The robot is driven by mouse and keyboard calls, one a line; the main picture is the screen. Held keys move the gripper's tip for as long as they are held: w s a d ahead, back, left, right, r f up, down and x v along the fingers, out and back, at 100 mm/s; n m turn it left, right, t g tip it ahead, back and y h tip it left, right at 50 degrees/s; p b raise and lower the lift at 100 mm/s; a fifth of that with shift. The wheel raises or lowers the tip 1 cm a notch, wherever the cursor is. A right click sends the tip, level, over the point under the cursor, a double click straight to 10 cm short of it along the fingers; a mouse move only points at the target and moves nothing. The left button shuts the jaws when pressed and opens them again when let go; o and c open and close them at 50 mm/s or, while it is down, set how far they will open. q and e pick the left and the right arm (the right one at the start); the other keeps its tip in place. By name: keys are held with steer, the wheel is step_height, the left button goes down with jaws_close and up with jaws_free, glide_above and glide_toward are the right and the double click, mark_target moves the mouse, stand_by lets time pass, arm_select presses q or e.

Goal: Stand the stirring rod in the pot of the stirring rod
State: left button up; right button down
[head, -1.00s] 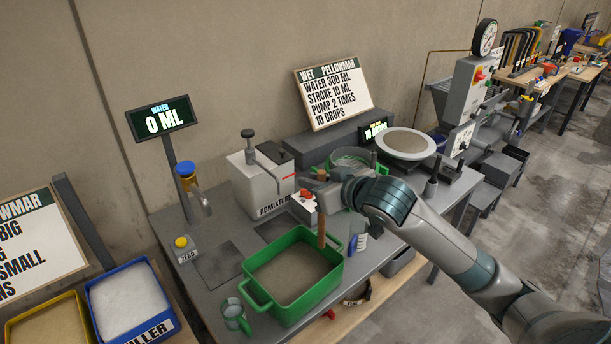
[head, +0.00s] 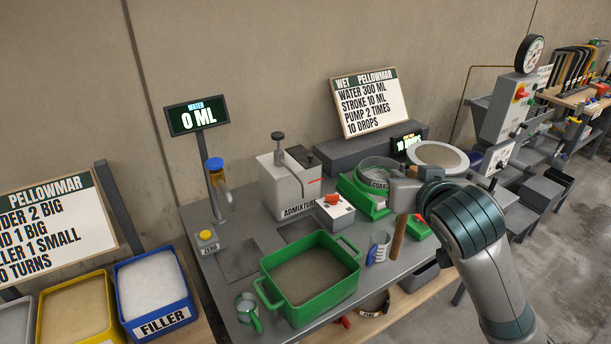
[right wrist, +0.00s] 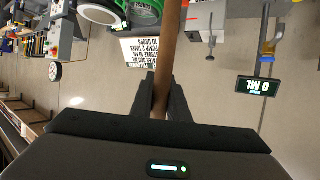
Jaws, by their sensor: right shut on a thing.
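My right gripper (head: 402,192) is shut on the brown wooden stirring rod (head: 397,238), which hangs nearly upright below it. In the right wrist view the rod (right wrist: 168,50) runs between the two fingers (right wrist: 162,95). A small white and blue container (head: 378,248), perhaps the rod's pot, stands on the bench just left of the rod. The rod is beside it in the picture; I cannot tell whether its lower end is above or touching the bench. My left gripper is not in view.
The green tub (head: 345,287) of grey mix stands left of the container, with a green-handled mug (head: 247,306) in front. Bare bench (head: 232,238) shows at left.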

mark_target(397, 253)
stand_by(0.6)
steer(key=f+b, duration=0.2)
steer(key=f, duration=0.3)
steer(key=s+f+b, duration=0.1)
steer(key=f+b, duration=0.2)
steer(key=f, duration=0.3)
steer(key=s+f+b, duration=0.1)
steer(key=f+b, duration=0.2)
steer(key=f, duration=0.3)
steer(key=shift+s+f, duration=0.2)
steer(key=shift+s, duration=0.05)
steer(key=s+f+b, duration=0.3)
steer(key=f+b, duration=0.1)
steer(key=f, duration=0.4)
steer(key=s+f+b, duration=0.3)
steer(key=f, duration=0.5)
steer(key=shift+f+b, duration=0.3)
steer(key=shift+b, duration=0.05)
steer(key=shift+d, duration=0.1)
